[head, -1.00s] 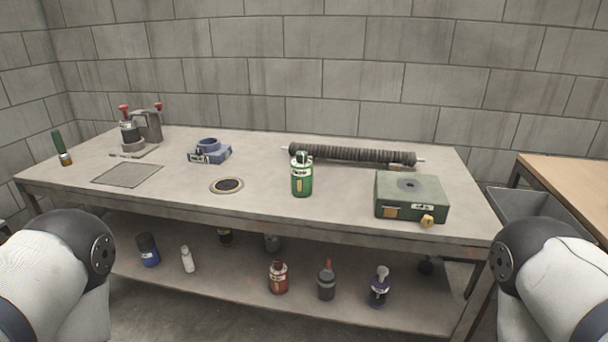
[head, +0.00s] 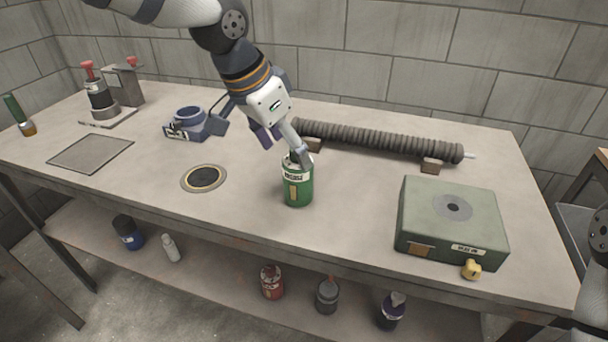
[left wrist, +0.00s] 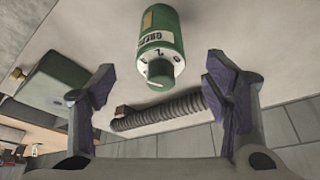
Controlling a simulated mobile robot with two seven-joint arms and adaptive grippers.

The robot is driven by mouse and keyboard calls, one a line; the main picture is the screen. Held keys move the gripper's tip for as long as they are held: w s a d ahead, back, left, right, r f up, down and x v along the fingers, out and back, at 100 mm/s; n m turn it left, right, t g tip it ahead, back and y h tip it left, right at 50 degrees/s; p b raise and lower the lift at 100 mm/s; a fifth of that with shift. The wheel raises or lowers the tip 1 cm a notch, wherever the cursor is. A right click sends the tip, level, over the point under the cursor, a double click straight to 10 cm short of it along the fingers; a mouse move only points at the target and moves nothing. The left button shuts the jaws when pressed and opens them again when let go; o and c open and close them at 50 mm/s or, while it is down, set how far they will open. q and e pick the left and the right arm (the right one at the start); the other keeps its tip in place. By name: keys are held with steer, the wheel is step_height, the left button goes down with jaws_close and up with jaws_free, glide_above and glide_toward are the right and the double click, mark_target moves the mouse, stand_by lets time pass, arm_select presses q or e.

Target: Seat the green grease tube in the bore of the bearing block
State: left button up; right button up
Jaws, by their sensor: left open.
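The green grease tube (head: 298,188) stands upright on the workbench, with a pale label and a grey top. It also shows in the left wrist view (left wrist: 160,32), ahead of and between the fingers. My left gripper (head: 281,142) is open, angled down just above and behind the tube's top; I cannot tell whether it touches. Its two purple-padded fingers (left wrist: 158,72) are spread with nothing gripped. I cannot tell which is the bearing block. My right gripper is out of view.
A ribbed mesh roll (head: 385,143) lies on supports behind the tube. A round black disc (head: 204,178) and a grey plate (head: 90,153) lie left. A yellow knob (head: 471,270) sits at the green block's front. Bench surface (head: 350,190) between tube and green block is clear.

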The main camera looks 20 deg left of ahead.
mark_target(295, 161)
arm_select(q)
steer(key=shift+x, duration=1.15)
steer(key=x, duration=0.4)
steer(key=shift+f+b, duration=0.2)
steer(key=shift+b, duration=0.15)
steer(key=shift+w+f, duration=0.1)
steer(key=shift+f, duration=0.15)
steer(key=shift+r, duration=0.15)
steer(key=shift+c, duration=0.6)
steer(key=c, duration=1.4)
steer(key=shift+o, duration=0.2)
steer(key=shift+r, duration=0.35)
step_height(295, 161, up, 3)
steer(key=shift+r, duration=0.15)
steer(key=s+d+r+p, duration=0.2)
steer(key=s+r, duration=0.7)
steer(key=s, duration=0.4)
steer(key=shift+s+d, duration=0.2)
steer(key=shift+s, duration=0.15)
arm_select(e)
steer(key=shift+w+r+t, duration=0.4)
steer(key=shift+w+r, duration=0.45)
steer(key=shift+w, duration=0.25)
